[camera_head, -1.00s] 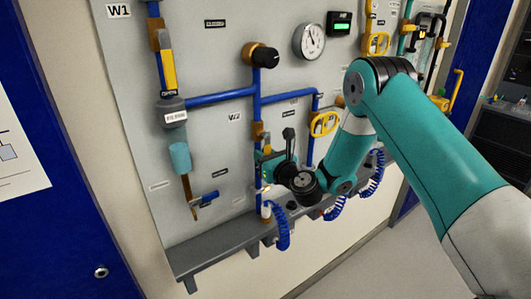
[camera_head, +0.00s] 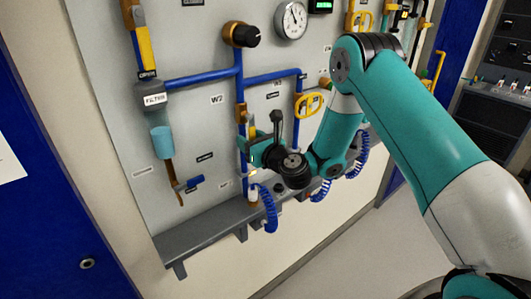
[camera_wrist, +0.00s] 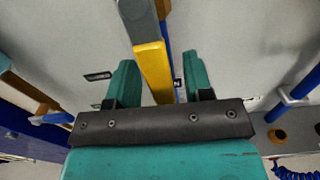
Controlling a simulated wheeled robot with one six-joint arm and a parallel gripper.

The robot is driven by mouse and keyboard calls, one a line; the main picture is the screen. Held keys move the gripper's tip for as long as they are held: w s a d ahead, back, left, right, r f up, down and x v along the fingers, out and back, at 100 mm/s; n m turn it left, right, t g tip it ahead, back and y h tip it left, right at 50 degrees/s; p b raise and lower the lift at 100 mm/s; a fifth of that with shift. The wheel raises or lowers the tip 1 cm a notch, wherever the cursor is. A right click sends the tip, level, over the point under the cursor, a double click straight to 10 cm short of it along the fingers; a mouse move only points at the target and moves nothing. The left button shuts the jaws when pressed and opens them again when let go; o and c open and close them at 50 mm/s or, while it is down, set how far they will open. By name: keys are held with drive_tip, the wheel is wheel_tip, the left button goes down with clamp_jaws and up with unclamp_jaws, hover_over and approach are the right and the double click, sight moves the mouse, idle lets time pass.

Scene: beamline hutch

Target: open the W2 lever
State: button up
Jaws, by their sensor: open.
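The W2 lever is a yellow bar. In the head view the W2 lever (camera_head: 252,127) is partly hidden behind my gripper, on the blue pipe right of the W2 label (camera_head: 217,99). My gripper (camera_head: 254,152) is at the panel, beside the lower part of this lever. In the wrist view the yellow lever (camera_wrist: 153,72) hangs from a grey part at the top and runs down between the two green fingers of my gripper (camera_wrist: 160,80). The fingers are open, with gaps on both sides of the lever. The lever's lower end is hidden behind the gripper body.
A filter (camera_head: 150,97) and another yellow lever (camera_head: 146,48) are on the left pipe. A black knob (camera_head: 246,36) sits above W2. A grey ledge (camera_head: 205,232) with blue coiled hoses (camera_head: 268,208) runs below.

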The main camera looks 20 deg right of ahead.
drive_tip(key=b+v, duration=1)
drive_tip(key=b, duration=0.2)
drive_tip(key=shift+s+d, duration=0.15)
drive_tip(key=shift+s, duration=0.25)
drive_tip(key=s+a+r+n+g+y, duration=0.2)
drive_tip(key=s+a+n+g+y, duration=0.8)
drive_tip(key=n, duration=1.3)
drive_tip(key=s+d+f+n+g+h, duration=0.2)
drive_tip(key=s+n+g+h, duration=0.5)
drive_tip(key=s+n+h, duration=0.4)
drive_tip(key=s+f+n, duration=0.1)
drive_tip(key=s+n, duration=0.4)
drive_tip(key=s, duration=0.2)
drive_tip(key=shift+s+d+n, duration=0.15)
drive_tip(key=shift+s+n, duration=0.15)
drive_tip(key=shift+s, duration=0.05)
